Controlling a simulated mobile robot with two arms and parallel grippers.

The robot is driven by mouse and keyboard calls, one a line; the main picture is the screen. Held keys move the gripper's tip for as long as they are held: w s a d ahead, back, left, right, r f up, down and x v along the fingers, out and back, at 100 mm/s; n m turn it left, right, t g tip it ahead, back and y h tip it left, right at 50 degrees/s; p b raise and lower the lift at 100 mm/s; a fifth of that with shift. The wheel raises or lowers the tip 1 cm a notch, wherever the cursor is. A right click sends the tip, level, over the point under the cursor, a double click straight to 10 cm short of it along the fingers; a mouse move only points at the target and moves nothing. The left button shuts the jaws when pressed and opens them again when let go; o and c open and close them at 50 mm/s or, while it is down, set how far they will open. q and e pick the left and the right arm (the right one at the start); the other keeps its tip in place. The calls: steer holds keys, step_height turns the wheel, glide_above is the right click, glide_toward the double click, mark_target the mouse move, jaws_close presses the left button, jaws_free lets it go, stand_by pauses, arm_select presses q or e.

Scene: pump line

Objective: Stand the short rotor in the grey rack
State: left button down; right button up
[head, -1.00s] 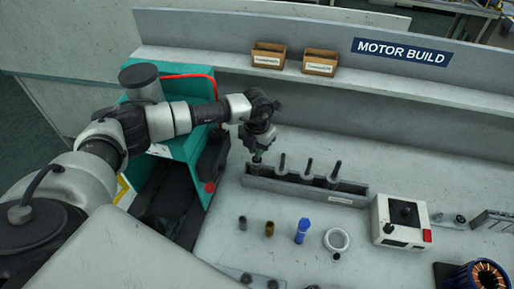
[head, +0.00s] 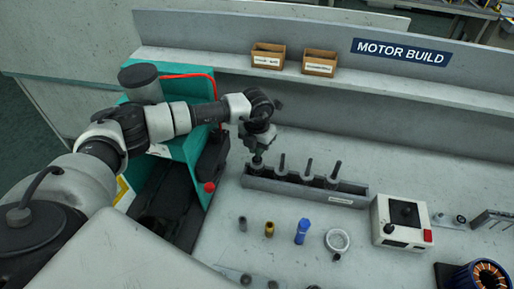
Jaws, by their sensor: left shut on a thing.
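The grey rack (head: 300,189) is a long, narrow trough on the bench. Several dark-shafted rotors stand in it in a row, such as the one (head: 308,172) near its middle. My left gripper (head: 258,153) points down over the rack's left end. It is shut on a rotor (head: 257,168), which looks like the short rotor. That rotor is upright at the leftmost place, its lower part hidden by the rack's front wall. Whether it touches the rack's bottom I cannot tell. My right gripper is not in view.
A small brown cylinder (head: 269,229), a blue cylinder (head: 302,231) and a white ring (head: 337,240) are in front of the rack. A white control box (head: 402,222) stands to its right. Two small bins (head: 268,56) (head: 319,62) sit on the back shelf.

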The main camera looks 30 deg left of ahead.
arm_select(q)
steer(key=shift+s+d+f, duration=0.15)
steer(key=shift+s+f, duration=0.1)
steer(key=shift+f, duration=0.25)
steer(key=shift+s+d+f, duration=0.1)
steer(key=shift+s+f, duration=0.15)
steer(key=shift+f, duration=0.2)
steer(key=c, duration=0.8)
jaws_free()
steer(key=shift+s+f, duration=0.1)
steer(key=shift+c, duration=0.2)
steer(key=shift+w+a+r+p, duration=0.1)
steer(key=shift+w+r+p, duration=0.1)
steer(key=shift+r+p, duration=0.75)
step_height(320, 180, up, 4)
steer(key=shift+a+r+p, duration=0.1)
steer(key=shift+r+p, duration=0.15)
steer(key=shift+p, duration=0.9)
steer(key=shift+w, duration=0.1)
steer(key=shift+r, duration=0.1)
